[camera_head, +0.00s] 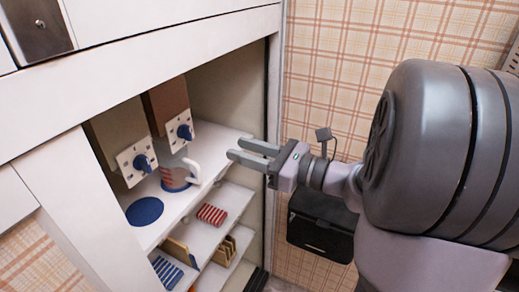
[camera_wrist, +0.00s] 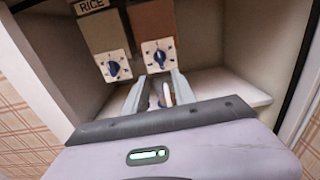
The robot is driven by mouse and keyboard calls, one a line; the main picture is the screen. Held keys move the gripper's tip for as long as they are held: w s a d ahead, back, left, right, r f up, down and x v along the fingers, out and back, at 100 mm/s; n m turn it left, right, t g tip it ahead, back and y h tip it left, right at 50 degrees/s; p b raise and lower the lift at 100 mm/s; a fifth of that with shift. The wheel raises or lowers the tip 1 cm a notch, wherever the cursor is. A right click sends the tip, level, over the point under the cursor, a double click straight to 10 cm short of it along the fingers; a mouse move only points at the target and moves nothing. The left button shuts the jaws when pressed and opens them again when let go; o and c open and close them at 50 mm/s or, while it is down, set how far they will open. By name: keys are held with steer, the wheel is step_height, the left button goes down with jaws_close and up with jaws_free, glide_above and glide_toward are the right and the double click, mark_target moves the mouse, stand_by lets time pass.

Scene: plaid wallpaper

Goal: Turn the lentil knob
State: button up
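Two dispensers hang side by side in the cabinet, each with a white dial plate and a blue knob. The left dispenser's knob (camera_head: 142,162) also shows in the wrist view (camera_wrist: 113,68), below a box labelled RICE. The right, brown dispenser's knob (camera_head: 184,131) also shows in the wrist view (camera_wrist: 159,57); its label is out of view, so I cannot read whether it says lentil. My gripper (camera_head: 235,148) is open and empty, to the right of the knobs and apart from them. In the wrist view its fingers (camera_wrist: 156,88) point toward the right knob.
A striped mug (camera_head: 176,181) stands on the shelf below the right dispenser, close to my fingers' line. A blue round mat (camera_head: 145,211) lies left of it. Lower shelves hold a red striped item (camera_head: 211,214) and wooden racks. A black box (camera_head: 321,226) is on the plaid wall.

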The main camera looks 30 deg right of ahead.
steer(key=v, duration=0.4)
steer(key=shift+s, duration=0.15)
